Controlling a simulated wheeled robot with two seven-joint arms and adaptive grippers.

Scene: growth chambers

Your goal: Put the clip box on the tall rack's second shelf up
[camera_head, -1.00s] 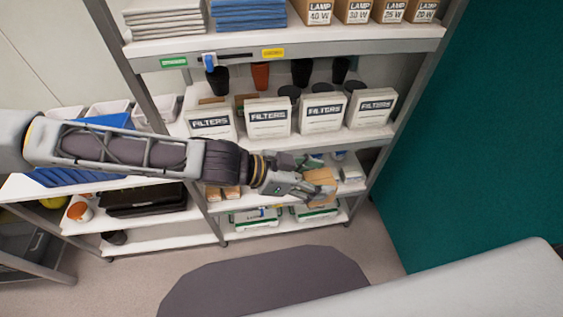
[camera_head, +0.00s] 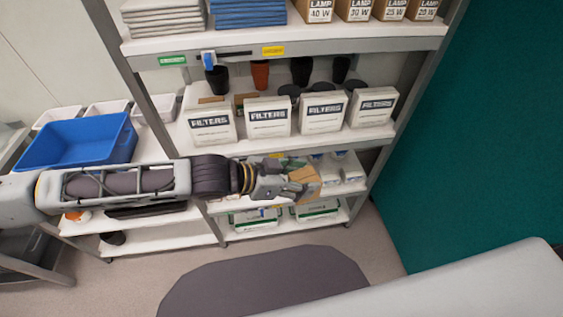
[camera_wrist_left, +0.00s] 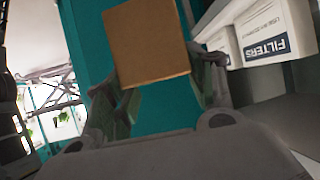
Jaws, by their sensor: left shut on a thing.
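My left gripper (camera_head: 285,182) reaches in from the left, in front of the tall rack (camera_head: 262,147) at about the height of the second shelf up (camera_head: 347,187). It is shut on a small brown cardboard box (camera_head: 305,178), which I take to be the clip box. In the left wrist view the brown box (camera_wrist_left: 147,42) is held between the fingertips (camera_wrist_left: 165,90); its print is not visible. The gripper hides part of the shelf behind it. I cannot tell how far the box is from the shelf edge. My right gripper is not in view.
White filter boxes (camera_head: 268,117) line the shelf above; some also show in the left wrist view (camera_wrist_left: 268,35). Green-and-white packs (camera_head: 316,208) lie on the lowest shelf. A blue tray (camera_head: 85,141) sits at left. A teal wall (camera_head: 470,150) stands right of the rack.

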